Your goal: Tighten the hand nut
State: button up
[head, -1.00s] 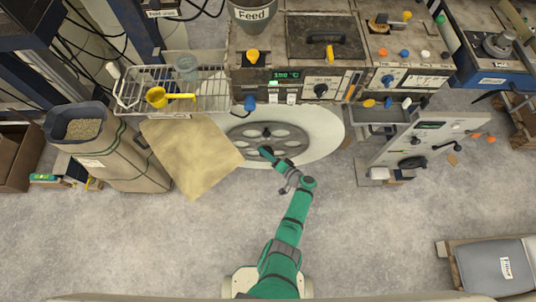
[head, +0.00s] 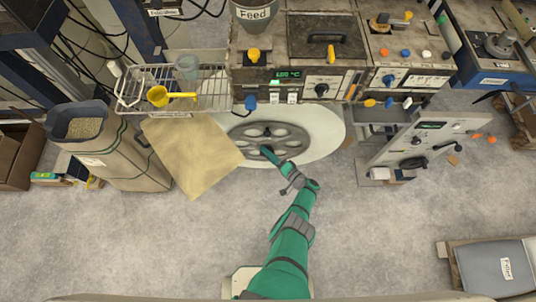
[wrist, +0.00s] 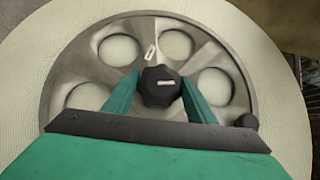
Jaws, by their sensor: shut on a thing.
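The hand nut (wrist: 160,86) is a black lobed knob with a white mark, at the centre of a grey metal wheel. The wheel (wrist: 82,72) has several round holes and sits on a large pale roll (wrist: 285,100). My gripper (wrist: 160,90) is over the hub, with its two green fingers on either side of the nut, shut on it. In the head view my gripper (head: 268,151) reaches the wheel (head: 290,134) from the front, and the arm hides most of the nut.
A smaller black knob (wrist: 246,121) stands at the wheel's right rim. A brown sheet (head: 192,155) hangs left of the roll (head: 322,135). A control panel (head: 428,140) stands to the right. The machine with a temperature display (head: 289,75) is behind. The floor in front is open.

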jog(key=shift+a, duration=0.15)
jog(key=o, duration=1.1)
jog(key=shift+c, duration=0.2)
jog(key=v, duration=1.1)
jog(key=shift+w, duration=0.15)
